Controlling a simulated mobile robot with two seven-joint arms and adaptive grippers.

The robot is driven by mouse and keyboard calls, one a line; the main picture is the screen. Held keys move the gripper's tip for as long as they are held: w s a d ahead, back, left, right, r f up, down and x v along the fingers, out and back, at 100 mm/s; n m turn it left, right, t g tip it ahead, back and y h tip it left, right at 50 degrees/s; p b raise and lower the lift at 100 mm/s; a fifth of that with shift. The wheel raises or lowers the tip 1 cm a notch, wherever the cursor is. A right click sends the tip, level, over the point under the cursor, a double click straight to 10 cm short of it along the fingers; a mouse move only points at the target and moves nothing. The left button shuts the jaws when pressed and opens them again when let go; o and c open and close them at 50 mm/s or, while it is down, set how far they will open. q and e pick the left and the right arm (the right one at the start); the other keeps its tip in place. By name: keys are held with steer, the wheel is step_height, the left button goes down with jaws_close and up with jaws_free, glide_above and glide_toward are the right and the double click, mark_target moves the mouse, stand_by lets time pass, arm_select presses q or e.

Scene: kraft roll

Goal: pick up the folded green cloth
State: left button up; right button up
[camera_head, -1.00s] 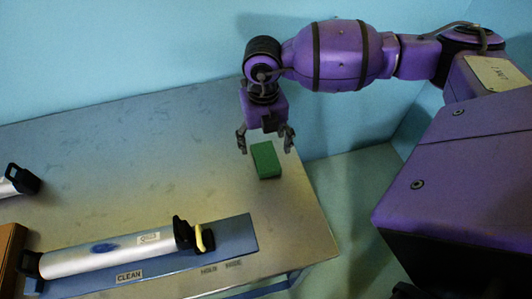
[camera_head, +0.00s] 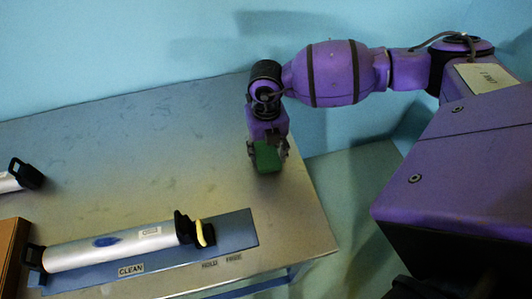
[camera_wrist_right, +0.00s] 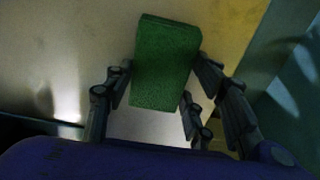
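The folded green cloth (camera_head: 267,158) is a small block-shaped bundle near the right end of the metal table. My right gripper (camera_head: 268,150) is over it, pointing down, with its fingers on either side. In the right wrist view, the cloth (camera_wrist_right: 165,65) sits between the fingers of the right gripper (camera_wrist_right: 165,70), which appear to press on its two sides. The gripper hides the cloth's upper part in the head view. I cannot tell whether the cloth is clear of the table. My left gripper is not in view.
A blue board (camera_head: 232,238) on the metal table (camera_head: 120,150) carries a silver roller (camera_head: 110,248) with black ends and a yellow piece (camera_head: 206,233). Another black-ended cylinder (camera_head: 8,183) is at the left edge, above a brown box (camera_head: 10,245). The table's middle is clear.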

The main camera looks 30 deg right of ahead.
mark_target(266, 154)
steer(key=shift+c, duration=1.2)
steer(key=shift+r, duration=0.1)
steer(key=shift+r, duration=0.55)
step_height(266, 154, up, 2)
steer(key=shift+s+a+r, duration=0.1)
steer(key=shift+r, duration=0.1)
steer(key=s+a+r, duration=0.7)
steer(key=s+r, duration=0.2)
steer(key=s, duration=0.2)
steer(key=shift+s+a+r, duration=0.2)
steer(key=shift+s+a, duration=0.05)
